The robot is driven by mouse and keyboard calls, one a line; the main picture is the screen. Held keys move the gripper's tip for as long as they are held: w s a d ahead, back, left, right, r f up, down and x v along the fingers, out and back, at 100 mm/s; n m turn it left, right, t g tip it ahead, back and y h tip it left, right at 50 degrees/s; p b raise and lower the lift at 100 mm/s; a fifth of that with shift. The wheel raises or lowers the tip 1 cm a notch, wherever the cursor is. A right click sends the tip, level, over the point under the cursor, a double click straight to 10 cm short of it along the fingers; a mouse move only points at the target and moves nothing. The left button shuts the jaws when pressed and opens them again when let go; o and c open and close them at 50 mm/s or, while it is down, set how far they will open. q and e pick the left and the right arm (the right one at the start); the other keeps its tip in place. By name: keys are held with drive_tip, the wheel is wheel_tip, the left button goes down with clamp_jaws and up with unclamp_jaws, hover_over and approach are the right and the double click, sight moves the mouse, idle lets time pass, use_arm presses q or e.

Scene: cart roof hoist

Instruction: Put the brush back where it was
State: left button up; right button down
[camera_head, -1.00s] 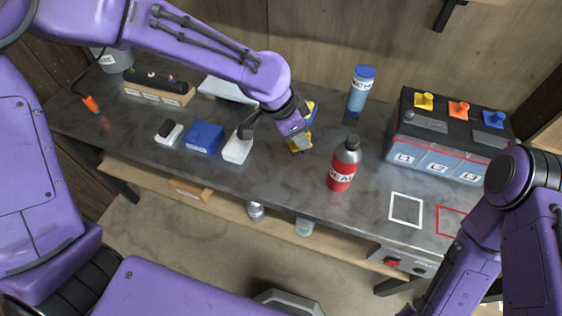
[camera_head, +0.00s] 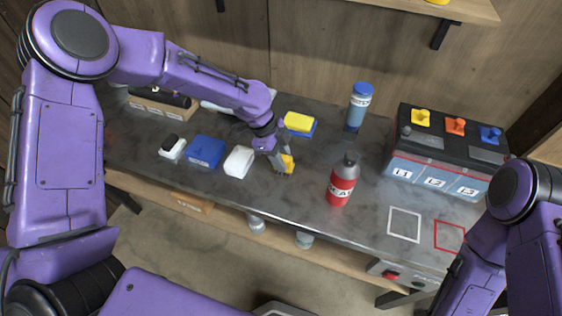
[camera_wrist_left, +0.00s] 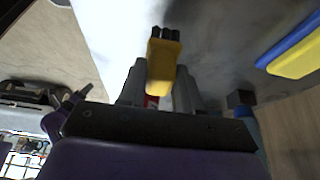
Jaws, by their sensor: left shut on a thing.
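The brush is a small yellow block with dark bristles (camera_head: 288,164). It also shows in the left wrist view (camera_wrist_left: 163,62), between the fingers, with its bristle end pointing away from the gripper. My left gripper (camera_head: 279,158) is shut on the brush over the workbench (camera_head: 260,200), between the white block and the red bottle. I cannot tell whether the brush touches the bench top. My right arm shows at the right edge, but its gripper is out of view.
A yellow-and-blue sponge-like block (camera_head: 299,123) lies behind the brush. A red bottle (camera_head: 342,182) stands to the right, a white block (camera_head: 239,161) and blue box (camera_head: 205,151) to the left. A blue-capped bottle (camera_head: 358,106) and large battery (camera_head: 446,150) stand farther right. White and red outlined squares are empty.

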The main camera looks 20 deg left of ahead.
use_arm(q)
drive_tip(key=f, duration=0.1)
drive_tip(key=f+p, duration=0.1)
drive_tip(key=shift+a+f, duration=0.2)
drive_tip(key=shift+f, duration=0.5)
drive_tip(key=shift+w, duration=0.1)
drive_tip(key=shift+f, duration=0.1)
drive_tip(key=o, duration=1)
drive_tip(key=shift+r, duration=0.3)
drive_tip(key=b+v, duration=0.1)
drive_tip(key=v, duration=1)
drive_tip(key=shift+a+r+b, duration=0.15)
drive_tip(key=shift+r+b, duration=0.2)
drive_tip(key=shift+b, duration=0.05)
